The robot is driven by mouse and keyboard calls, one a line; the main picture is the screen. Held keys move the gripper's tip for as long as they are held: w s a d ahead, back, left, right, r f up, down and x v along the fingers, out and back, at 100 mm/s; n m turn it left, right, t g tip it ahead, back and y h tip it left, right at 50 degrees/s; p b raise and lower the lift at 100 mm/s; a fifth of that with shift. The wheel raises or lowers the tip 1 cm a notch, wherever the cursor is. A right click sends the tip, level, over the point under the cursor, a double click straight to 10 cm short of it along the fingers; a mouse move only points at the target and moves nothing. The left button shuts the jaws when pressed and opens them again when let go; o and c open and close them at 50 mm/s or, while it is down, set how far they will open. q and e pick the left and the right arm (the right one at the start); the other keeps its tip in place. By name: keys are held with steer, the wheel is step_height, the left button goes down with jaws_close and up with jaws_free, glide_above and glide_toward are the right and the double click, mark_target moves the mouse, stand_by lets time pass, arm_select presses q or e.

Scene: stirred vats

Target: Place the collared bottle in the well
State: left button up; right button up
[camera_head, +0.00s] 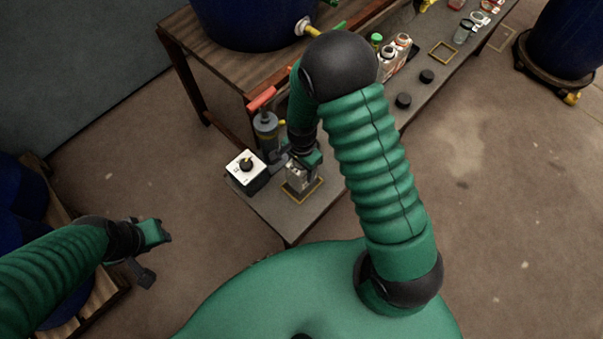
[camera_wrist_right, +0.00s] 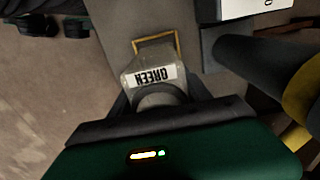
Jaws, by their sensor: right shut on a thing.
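The collared bottle (camera_head: 297,174) is a pale grey bottle over the near end of the bench. My left gripper (camera_head: 149,254) is open and empty, off the bench.
A white-topped box with a black knob (camera_head: 246,168) and a grey cylinder with a red handle (camera_head: 266,130) stand left of the bottle. Farther along the bench are black discs (camera_head: 404,101), bottles (camera_head: 393,55) and another yellow frame (camera_head: 442,51). A blue vat (camera_head: 245,20) stands behind.

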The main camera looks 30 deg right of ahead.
step_height(320, 180, down, 4)
steer(key=shift+r+b, duration=0.15)
steer(key=shift+b, duration=0.5)
steer(key=shift+r, duration=0.1)
steer(key=shift+c, duration=0.7)
steer(key=o, duration=1.6)
steer(key=shift+c, duration=0.2)
